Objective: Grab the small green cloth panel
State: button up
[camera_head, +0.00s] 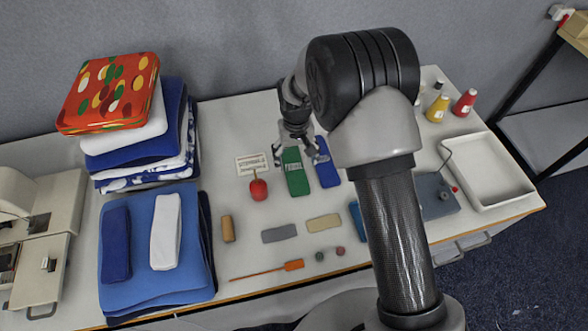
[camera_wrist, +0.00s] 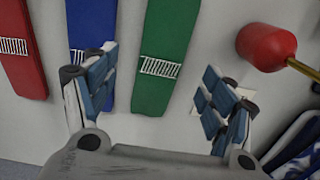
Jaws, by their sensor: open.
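The small green cloth panel (camera_head: 295,172) lies flat on the table, with a white striped label near one end. In the wrist view the green panel (camera_wrist: 165,55) runs between my fingers, nearer the left one, label facing up. My gripper (camera_head: 296,153) is open and empty above the panel's far end. In the wrist view my gripper's fingers (camera_wrist: 160,100) are spread wide apart. Whether they touch the table I cannot tell.
A blue panel (camera_head: 326,162) lies close beside the green one, and a red panel (camera_wrist: 20,50) lies beyond it. A red round object with a stick (camera_head: 258,187) and a printed card (camera_head: 252,164) lie to the left. Stacked cloths (camera_head: 140,150) stand at far left.

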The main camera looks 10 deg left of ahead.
aim_at(295, 170)
notch_tip(295, 170, down, 5)
jog(key=shift+a+f+b, duration=0.15)
jog(key=shift+f+b, duration=0.05)
jog(key=shift+b, duration=0.85)
jog(key=shift+r, duration=0.1)
jog(key=c, duration=1.1)
jog(key=shift+r, duration=0.1)
jog(key=shift+c, duration=0.2)
